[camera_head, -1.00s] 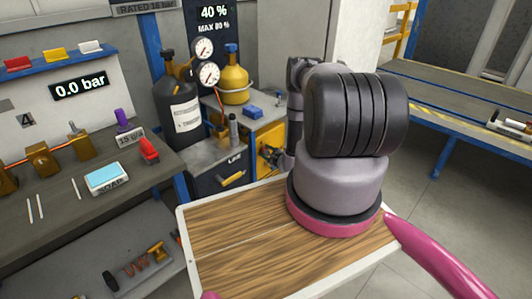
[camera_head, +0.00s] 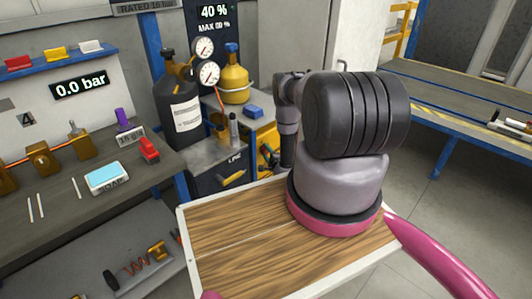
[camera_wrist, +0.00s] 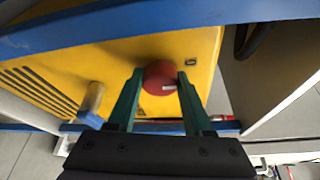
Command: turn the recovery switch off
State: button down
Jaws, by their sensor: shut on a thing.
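The recovery switch (camera_wrist: 159,75) is a round red knob with a short white mark, on the front of a yellow machine (camera_wrist: 120,65) in the wrist view. The white mark lies nearly level, toward the knob's right side. My gripper (camera_wrist: 158,88) has its two green fingers on either side of the knob, shut on it. In the head view the machine (camera_head: 265,138) shows only in part under the bench, behind my arm.
A blue shelf edge (camera_wrist: 200,20) runs just above the machine in the wrist view. A dark hose (camera_wrist: 255,38) hangs at right. A black cylinder (camera_head: 182,115) stands beside the bench.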

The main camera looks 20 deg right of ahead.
dwell(0.4)
jog(key=shift+c, duration=1.5)
grip_release()
jog(key=shift+s, duration=0.1)
jog(key=s, duration=1)
jog(key=shift+s+a+r, duration=0.15)
jog(key=shift+s+r, duration=0.2)
jog(key=shift+r, duration=0.1)
